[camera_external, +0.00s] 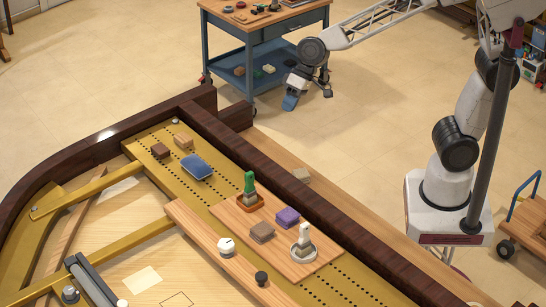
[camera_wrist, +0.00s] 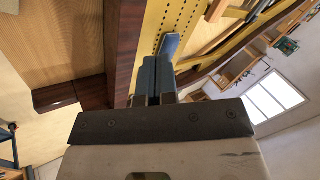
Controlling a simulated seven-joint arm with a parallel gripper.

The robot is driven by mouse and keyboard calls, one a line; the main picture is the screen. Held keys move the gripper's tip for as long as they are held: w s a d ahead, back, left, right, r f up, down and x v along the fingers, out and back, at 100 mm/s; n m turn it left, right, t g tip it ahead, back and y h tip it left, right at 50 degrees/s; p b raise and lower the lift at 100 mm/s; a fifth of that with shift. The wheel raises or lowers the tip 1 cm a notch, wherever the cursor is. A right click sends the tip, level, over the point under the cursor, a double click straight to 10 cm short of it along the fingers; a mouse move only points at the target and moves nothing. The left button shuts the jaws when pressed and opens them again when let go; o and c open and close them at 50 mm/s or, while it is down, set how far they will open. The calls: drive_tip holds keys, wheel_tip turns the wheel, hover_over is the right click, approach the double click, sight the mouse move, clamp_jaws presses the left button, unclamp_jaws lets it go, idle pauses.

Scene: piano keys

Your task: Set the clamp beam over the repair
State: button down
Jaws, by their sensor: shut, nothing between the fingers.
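I cannot tell for certain which thing is the clamp beam or where the repair is. A long wooden bar (camera_external: 190,221) lies across the piano's frame at the lower middle, with a white round knob (camera_external: 226,246) and a black knob (camera_external: 261,278) on it. A blue block (camera_external: 197,167) lies on the gold plate; a blue piece (camera_wrist: 170,45) also shows beyond my fingertips in the wrist view. My gripper (camera_external: 291,101) hangs clear of the piano, beyond its dark rim. In the wrist view my gripper (camera_wrist: 152,80) has its fingers together, with nothing between them.
A wooden board (camera_external: 300,268) holds a green-handled tool (camera_external: 249,188), a purple block (camera_external: 287,217), a brown block (camera_external: 262,232) and a brush-like tool in a white dish (camera_external: 303,241). The dark rim (camera_external: 300,200) stands raised. A blue cart (camera_external: 265,50) stands behind.

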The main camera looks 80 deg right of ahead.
drive_tip(key=w+a+f+m+y, duration=0.1)
drive_tip(key=w+a+f, duration=0.1)
drive_tip(key=w+a, duration=0.3)
drive_tip(key=w+a+f+m, duration=0.1)
drive_tip(key=w+a+f, duration=0.2)
drive_tip(key=w, duration=0.3)
drive_tip(key=m+t, duration=0.2)
drive_tip(key=m, duration=0.2)
approach(191, 206)
drive_tip(key=shift+s+d+r+y, duration=0.1)
drive_tip(key=shift+r+y, duration=0.05)
drive_tip(key=shift+r, duration=0.55)
drive_tip(key=shift+s+d+r+y, duration=0.1)
drive_tip(key=shift+d+r+y, duration=0.05)
drive_tip(key=shift+r, duration=0.55)
drive_tip(key=shift+w, duration=0.1)
drive_tip(key=shift+x, duration=4.95)
drive_tip(key=shift+w+a, duration=0.1)
